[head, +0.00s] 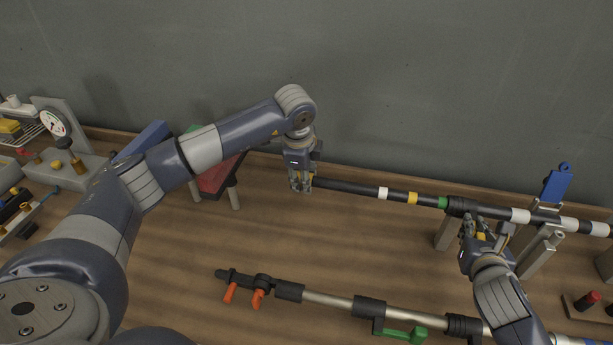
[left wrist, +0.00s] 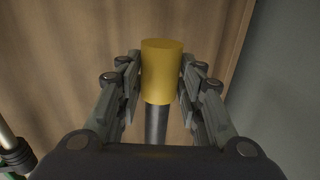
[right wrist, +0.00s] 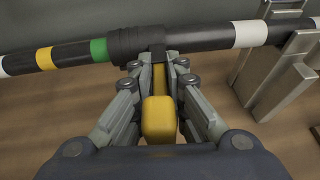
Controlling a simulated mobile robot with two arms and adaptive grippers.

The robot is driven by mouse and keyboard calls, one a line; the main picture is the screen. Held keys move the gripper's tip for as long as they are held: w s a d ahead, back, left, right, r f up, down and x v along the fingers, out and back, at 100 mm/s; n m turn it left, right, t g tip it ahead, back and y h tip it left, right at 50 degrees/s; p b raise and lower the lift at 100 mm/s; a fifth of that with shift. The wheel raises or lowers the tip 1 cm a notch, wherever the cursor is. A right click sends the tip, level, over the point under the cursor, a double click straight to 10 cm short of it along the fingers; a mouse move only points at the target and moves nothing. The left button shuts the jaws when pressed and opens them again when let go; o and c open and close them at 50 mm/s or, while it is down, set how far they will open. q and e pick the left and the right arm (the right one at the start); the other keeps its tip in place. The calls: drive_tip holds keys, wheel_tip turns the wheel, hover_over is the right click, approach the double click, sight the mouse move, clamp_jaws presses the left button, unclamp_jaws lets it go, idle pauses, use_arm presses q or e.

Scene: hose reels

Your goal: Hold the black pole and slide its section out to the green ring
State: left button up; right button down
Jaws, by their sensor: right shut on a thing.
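The black pole (head: 345,186) runs across the bench on grey stands, with white, yellow and green rings (head: 442,202). The green ring also shows in the right wrist view (right wrist: 99,50), right beside a thicker black collar (right wrist: 127,45). My right gripper (head: 474,228) is shut on a yellow handle (right wrist: 159,120) that sticks out from the collar. My left gripper (head: 301,187) is at the pole's left end. In the left wrist view its fingers flank a yellow knob (left wrist: 161,70) on a grey stem; I cannot tell whether they grip it.
A second pole (head: 325,298) with orange levers and a green handle lies in front. A blue tag (head: 557,183) stands at the right stand. A gauge block (head: 56,130) is at far left. Bare bench lies between the two poles.

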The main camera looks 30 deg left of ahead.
use_arm(q)
drive_tip(key=shift+o, duration=0.8)
drive_tip(key=shift+r, duration=0.1)
drive_tip(key=v, duration=1.1)
drive_tip(key=shift+r, duration=0.4)
drive_tip(key=shift+s, duration=0.15)
use_arm(e)
drive_tip(key=c, duration=1.5)
unclamp_jaws()
